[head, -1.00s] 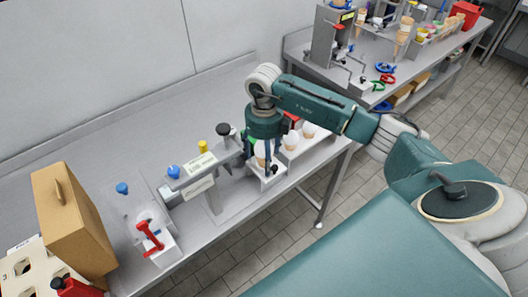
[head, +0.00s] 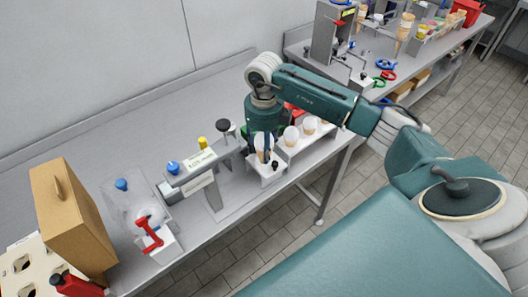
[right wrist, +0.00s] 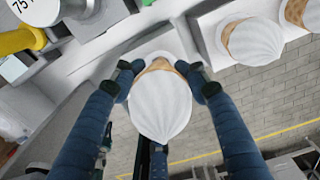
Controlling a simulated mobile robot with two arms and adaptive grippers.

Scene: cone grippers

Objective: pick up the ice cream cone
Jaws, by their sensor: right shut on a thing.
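The ice cream cone (head: 261,143) has a white rounded top and stands upright at a small white holder (head: 267,173) near the table's front edge. My right gripper (head: 265,148) comes down over it from behind. In the right wrist view the two blue fingers of the right gripper (right wrist: 160,72) press on both sides of the cone (right wrist: 160,106), just beside its white top. The cone's lower part is mostly hidden. I cannot tell whether it is clear of the holder. My left gripper is not in view.
Two more white-topped cones (head: 291,137) (head: 309,125) stand close to the right in a white rack. A dispenser with a blue knob (head: 173,168) is to the left. A second table (head: 455,52) is at the back right.

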